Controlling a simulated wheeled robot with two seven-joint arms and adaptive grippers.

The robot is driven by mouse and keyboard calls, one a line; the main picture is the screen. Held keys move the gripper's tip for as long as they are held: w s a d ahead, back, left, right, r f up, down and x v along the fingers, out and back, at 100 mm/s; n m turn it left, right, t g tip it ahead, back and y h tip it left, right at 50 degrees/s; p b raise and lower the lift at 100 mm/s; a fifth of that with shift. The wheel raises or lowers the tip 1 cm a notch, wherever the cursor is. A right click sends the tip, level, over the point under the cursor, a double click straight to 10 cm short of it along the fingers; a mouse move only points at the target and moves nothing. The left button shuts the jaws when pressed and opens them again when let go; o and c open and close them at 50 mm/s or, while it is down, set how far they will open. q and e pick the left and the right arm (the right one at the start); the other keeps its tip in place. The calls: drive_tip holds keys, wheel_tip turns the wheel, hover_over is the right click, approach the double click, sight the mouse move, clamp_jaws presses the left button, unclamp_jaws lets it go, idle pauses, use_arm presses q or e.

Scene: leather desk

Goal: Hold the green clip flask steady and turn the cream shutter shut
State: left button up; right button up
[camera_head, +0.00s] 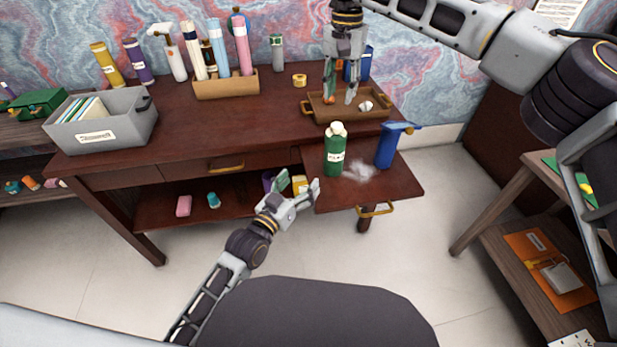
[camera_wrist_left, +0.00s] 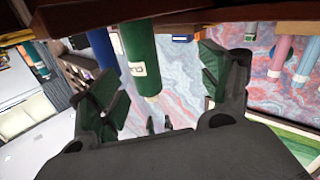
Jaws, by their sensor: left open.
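The green clip flask (camera_head: 334,162), with its cream shutter (camera_head: 337,130) on top, stands upright on the pulled-out brown leaf of the desk. My left gripper (camera_head: 299,185) is open, in front of the flask and to its left, apart from it. In the left wrist view the flask (camera_wrist_left: 141,52) shows upside down beyond and between the open fingers, with the cream shutter (camera_wrist_left: 151,98) partly visible. My right gripper (camera_head: 342,92) points down over the brown tray, above and behind the flask. Its fingers are apart and I see nothing held between them.
A blue bottle (camera_head: 385,147) stands right of the flask, with a whitish patch (camera_head: 358,171) on the leaf between them. The brown tray (camera_head: 375,116) with small items is behind. A grey bin (camera_head: 132,128) and a bottle rack (camera_head: 228,88) stand farther left on the desk.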

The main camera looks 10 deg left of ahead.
sight(335, 149)
use_arm(q)
drive_tip(key=shift+s+d+r+m+h, duration=0.15)
drive_tip(key=shift+d+r+m+h, duration=0.15)
drive_tip(key=shift+d+r+m, duration=0.5)
drive_tip(key=shift+s+d+r+m+h, duration=0.1)
drive_tip(key=shift+d+r+m+h, duration=0.2)
drive_tip(key=shift+d+r+m, duration=0.5)
drive_tip(key=shift+w+a+r+n, duration=0.1)
drive_tip(key=shift+w+n, duration=0.05)
drive_tip(key=shift+n, duration=0.15)
drive_tip(key=shift+x, duration=6.75)
